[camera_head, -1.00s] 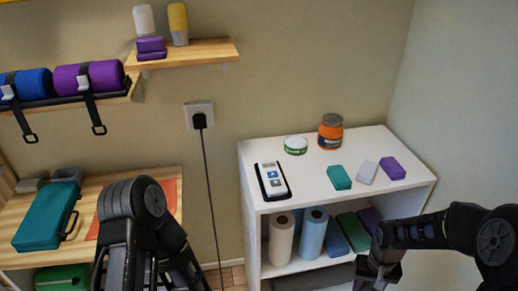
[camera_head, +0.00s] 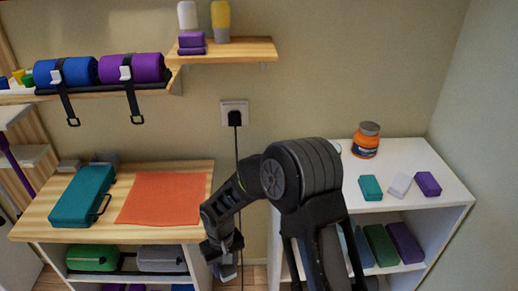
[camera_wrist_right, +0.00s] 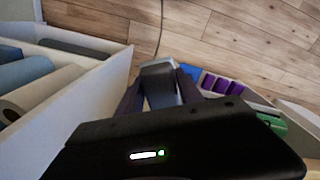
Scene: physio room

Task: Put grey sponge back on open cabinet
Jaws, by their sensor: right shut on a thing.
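My right gripper (camera_head: 225,255) is shut on a grey block, the grey sponge (camera_head: 228,271). It holds it low in the gap between two open-fronted cabinets. In the right wrist view the sponge (camera_wrist_right: 160,84) sits between the dark fingers (camera_wrist_right: 158,98), above the floor. The wooden-topped open cabinet (camera_head: 190,213) is left of the gripper. The white open cabinet (camera_head: 440,203) is to the right, partly hidden by my right arm. The pictures do not show which cabinet is meant. My left gripper is not in view.
A teal case (camera_head: 82,196) and orange cloth (camera_head: 163,198) lie on the wooden top; green (camera_head: 92,258) and grey (camera_head: 161,258) rolls lie below. Small blocks and an orange jar (camera_head: 366,140) stand on the white cabinet. A black cable (camera_head: 237,150) hangs between the cabinets.

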